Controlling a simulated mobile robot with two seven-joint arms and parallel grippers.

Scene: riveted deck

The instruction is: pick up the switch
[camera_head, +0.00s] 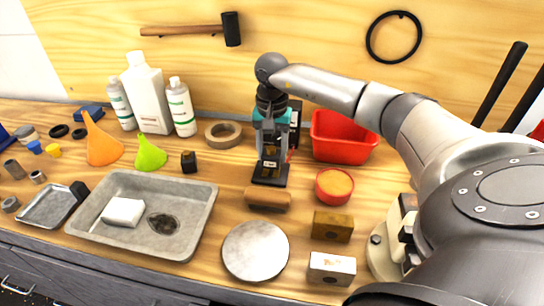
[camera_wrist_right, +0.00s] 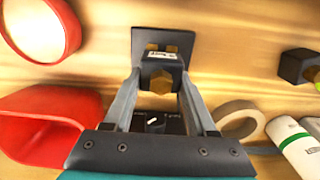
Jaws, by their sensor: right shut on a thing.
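The switch (camera_wrist_right: 158,72) is a small dark block with a pale label and brass-coloured fittings. It sits between the fingertips of my right gripper (camera_wrist_right: 160,80), which is shut on it. In the head view my right gripper (camera_head: 270,150) points down, with the switch low between its fingers and partly hidden. A dark square plate (camera_wrist_right: 138,42) shows just behind the switch; I cannot tell whether they touch. My left gripper is not in view.
A red bin (camera_head: 345,150) and an orange-filled red bowl (camera_head: 334,186) stand to the right. A brown roller-shaped block (camera_head: 267,198) lies in front. A tape roll (camera_head: 223,134), a small black block (camera_head: 188,161) and a grey tray (camera_head: 190,232) are to the left. A dark box (camera_head: 296,118) stands behind.

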